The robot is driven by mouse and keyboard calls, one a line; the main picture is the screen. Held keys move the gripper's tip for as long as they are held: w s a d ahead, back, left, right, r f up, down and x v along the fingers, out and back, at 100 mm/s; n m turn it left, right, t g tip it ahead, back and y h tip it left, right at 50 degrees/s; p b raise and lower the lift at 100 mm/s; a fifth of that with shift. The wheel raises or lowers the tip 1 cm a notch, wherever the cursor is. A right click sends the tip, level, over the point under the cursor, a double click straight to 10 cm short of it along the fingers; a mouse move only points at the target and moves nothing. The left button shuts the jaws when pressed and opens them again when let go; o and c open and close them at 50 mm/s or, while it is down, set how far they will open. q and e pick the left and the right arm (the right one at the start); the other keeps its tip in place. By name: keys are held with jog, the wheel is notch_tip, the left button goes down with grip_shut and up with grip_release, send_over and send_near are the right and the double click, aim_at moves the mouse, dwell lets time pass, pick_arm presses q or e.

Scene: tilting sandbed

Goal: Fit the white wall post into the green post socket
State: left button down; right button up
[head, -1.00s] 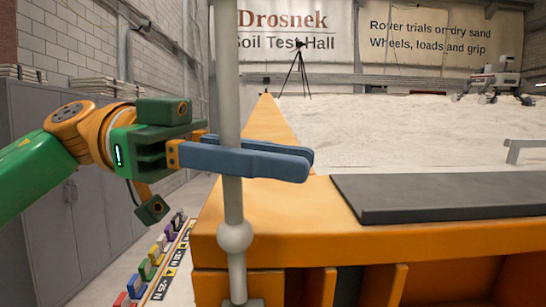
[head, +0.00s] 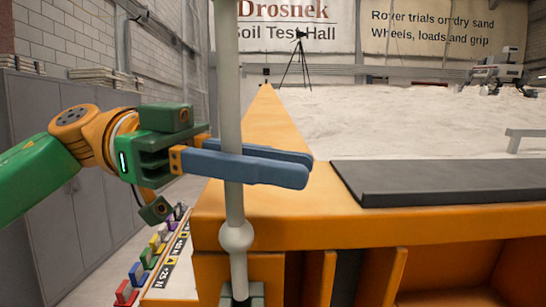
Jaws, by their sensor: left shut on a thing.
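The white wall post (head: 231,80) stands nearly upright left of centre, its top cut off by the picture edge. It has a round ball-like swelling (head: 236,236) low down and a thinner stretch below. My left gripper (head: 308,172) is shut on the post, with its long blue-grey fingers on either side of it. At the bottom edge, the post's lower end meets a grey-green block (head: 257,291), which looks like the green post socket. The block is partly cut off, and I cannot tell whether the post is inside it. My right gripper is not in view.
The orange sandbed frame (head: 300,215) is just behind the post, with a dark grey slab (head: 440,182) on its right and pale sand (head: 400,120) beyond. Coloured blocks (head: 150,257) lie in a row at lower left. Grey cabinets (head: 65,215) stand at left.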

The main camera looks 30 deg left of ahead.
aim_at(244, 223)
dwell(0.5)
pick_arm(q)
jog(key=shift+r+p, duration=0.1)
jog(key=shift+p, duration=0.35)
dwell(0.3)
jog(key=shift+w+a+f+b, duration=0.15)
jog(key=shift+f+b, duration=0.45)
jog(key=shift+f, duration=0.45)
jog(key=shift+w+a+f+b, duration=0.15)
jog(key=shift+f+b, duration=0.45)
jog(key=shift+f, duration=0.5)
jog(key=shift+w+f+b, duration=0.15)
jog(key=shift+f+b, duration=0.45)
jog(key=shift+f, duration=0.45)
jog(key=shift+r, duration=0.15)
